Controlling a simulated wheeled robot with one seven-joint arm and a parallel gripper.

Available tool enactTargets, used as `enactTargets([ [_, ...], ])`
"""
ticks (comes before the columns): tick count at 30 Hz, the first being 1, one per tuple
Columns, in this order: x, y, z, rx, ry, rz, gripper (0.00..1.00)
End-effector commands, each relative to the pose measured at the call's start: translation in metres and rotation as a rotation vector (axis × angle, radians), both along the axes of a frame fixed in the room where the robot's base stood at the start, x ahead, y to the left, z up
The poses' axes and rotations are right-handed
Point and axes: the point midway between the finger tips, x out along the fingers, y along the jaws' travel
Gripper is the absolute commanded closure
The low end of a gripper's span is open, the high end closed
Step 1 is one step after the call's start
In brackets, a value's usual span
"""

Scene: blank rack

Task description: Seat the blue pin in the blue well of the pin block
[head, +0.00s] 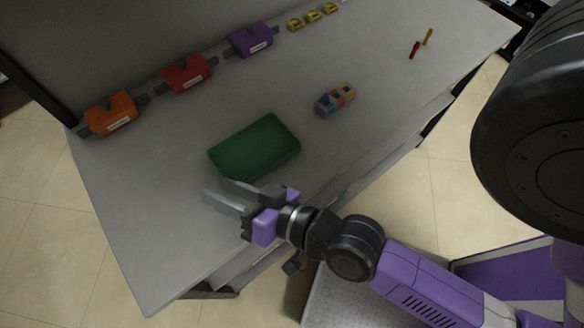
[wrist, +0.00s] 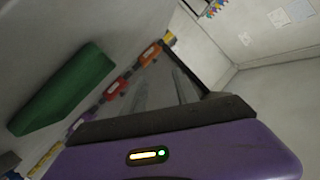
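The pin block (head: 335,99) is a small block with blue, red and yellow parts on the grey tabletop, right of the middle in the head view. A red pin (head: 414,50) and a yellow-orange pin (head: 428,37) stand apart from it at the far right. I see no blue pin in either view; what lies behind the green box is hidden. My gripper (head: 216,190) is over the near left part of the table, close to the green box and far from the block. Its fingers are apart with nothing visible between them; they also show in the wrist view.
A large green box (head: 254,147) lies between my gripper and the pin block. Orange (head: 111,113), red (head: 186,74) and purple (head: 250,39) labelled blocks line the back, with yellow pieces (head: 313,16) beyond. The table's left front is bare.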

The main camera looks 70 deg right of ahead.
Motion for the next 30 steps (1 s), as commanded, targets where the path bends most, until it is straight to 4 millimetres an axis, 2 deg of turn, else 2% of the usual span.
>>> enactTargets([
  [1,-0.026,0.002,-0.008,-0.059,0.032,0.018,0.64],
  [6,-0.095,-0.009,-0.01,-0.3,0.076,0.099,0.64],
  [9,-0.124,-0.016,-0.004,-0.423,0.08,0.16,0.64],
  [12,-0.141,-0.02,0.003,-0.51,0.076,0.212,0.64],
  [17,-0.152,-0.024,0.008,-0.571,0.069,0.248,0.64],
  [25,-0.152,-0.024,0.008,-0.573,0.068,0.249,0.64],
  [30,-0.152,-0.024,-0.009,-0.572,0.068,0.249,0.64],
])
